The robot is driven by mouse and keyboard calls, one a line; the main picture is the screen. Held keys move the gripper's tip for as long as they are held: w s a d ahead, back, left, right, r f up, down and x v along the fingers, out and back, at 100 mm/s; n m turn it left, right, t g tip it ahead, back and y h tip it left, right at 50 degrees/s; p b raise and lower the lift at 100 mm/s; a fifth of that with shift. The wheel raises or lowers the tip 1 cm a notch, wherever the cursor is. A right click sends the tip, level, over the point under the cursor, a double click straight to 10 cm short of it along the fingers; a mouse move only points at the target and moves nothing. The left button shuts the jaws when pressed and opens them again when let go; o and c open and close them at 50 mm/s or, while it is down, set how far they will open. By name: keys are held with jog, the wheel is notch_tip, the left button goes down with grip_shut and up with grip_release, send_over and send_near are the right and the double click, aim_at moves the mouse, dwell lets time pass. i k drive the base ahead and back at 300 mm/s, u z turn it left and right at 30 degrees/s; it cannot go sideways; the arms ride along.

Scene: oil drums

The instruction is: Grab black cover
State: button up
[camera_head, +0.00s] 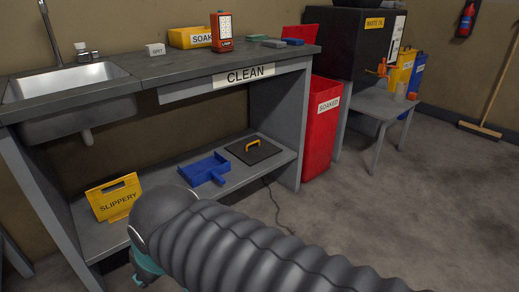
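A flat black square cover (268,154) with a yellow handle on top lies on the lower shelf of the workbench, toward its right end. It lies flat, just right of a blue dustpan (204,168), and nothing hides it. My arm, in a grey ribbed sleeve, crosses the bottom of the view in front of the shelf.
A yellow SLIPPERY sign (116,198) stands on the left of the lower shelf (90,237). The bench top (150,68) overhangs the shelf. A red bin (321,130) stands right of the bench. A cable (279,207) lies on the floor.

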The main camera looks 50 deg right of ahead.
aim_at(253, 150)
jog(key=z, duration=1.5)
jog(key=k, duration=0.5)
jog(key=z, duration=1.05)
jog(key=i, duration=2.5)
jog(key=u, duration=1.1)
jog(key=i, duration=0.6)
jog(key=u, duration=0.55)
